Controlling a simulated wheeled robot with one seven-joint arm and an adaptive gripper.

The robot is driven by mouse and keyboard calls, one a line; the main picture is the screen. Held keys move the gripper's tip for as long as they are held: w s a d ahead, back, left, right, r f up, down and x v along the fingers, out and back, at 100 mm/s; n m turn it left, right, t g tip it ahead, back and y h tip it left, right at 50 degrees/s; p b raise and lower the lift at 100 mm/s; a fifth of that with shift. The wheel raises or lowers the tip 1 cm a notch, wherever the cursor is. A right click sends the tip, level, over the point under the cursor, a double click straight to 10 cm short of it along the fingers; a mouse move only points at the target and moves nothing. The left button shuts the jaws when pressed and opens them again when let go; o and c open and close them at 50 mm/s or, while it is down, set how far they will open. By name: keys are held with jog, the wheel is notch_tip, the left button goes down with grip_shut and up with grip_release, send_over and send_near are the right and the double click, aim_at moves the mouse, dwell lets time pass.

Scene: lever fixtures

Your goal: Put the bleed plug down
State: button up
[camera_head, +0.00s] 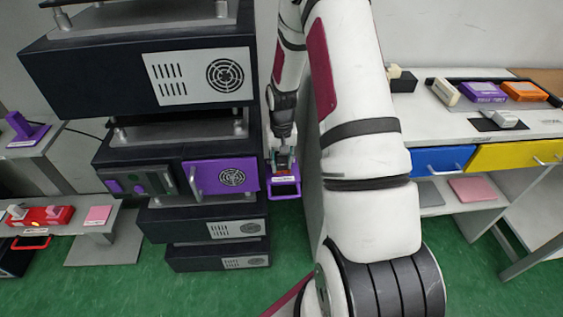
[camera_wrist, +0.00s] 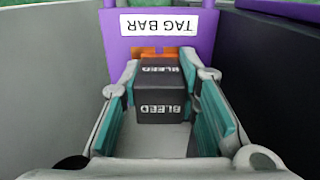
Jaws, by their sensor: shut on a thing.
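The bleed plug (camera_wrist: 162,100) is a dark grey block with white BLEED labels. In the wrist view it sits between the teal-padded fingers of my gripper (camera_wrist: 163,84), which is shut on it. A purple piece labelled TAG BAR (camera_wrist: 115,50) is just beyond the plug, with a bit of orange (camera_wrist: 146,52) between them. Whether the plug touches the orange part cannot be told. In the head view my gripper (camera_head: 284,160) points down beside the rack, and the purple tag bar (camera_head: 286,190) shows just below it. The plug is too small to make out there.
A dark rack with a purple vented door (camera_head: 228,176) stands left of my gripper. A grey panel (camera_head: 310,180) is close on the right. A bench (camera_head: 430,125) with purple and orange blocks is at right; a low shelf (camera_head: 95,228) with a red fixture is at left.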

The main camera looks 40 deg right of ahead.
jog(key=shift+f, duration=0.1)
jog(key=o, duration=1.2)
jog(key=shift+c, duration=0.2)
notch_tip(320, 180, up, 12)
jog(key=shift+r+p, duration=0.2)
jog(key=shift+p, duration=0.6)
jog(key=shift+s, duration=0.15)
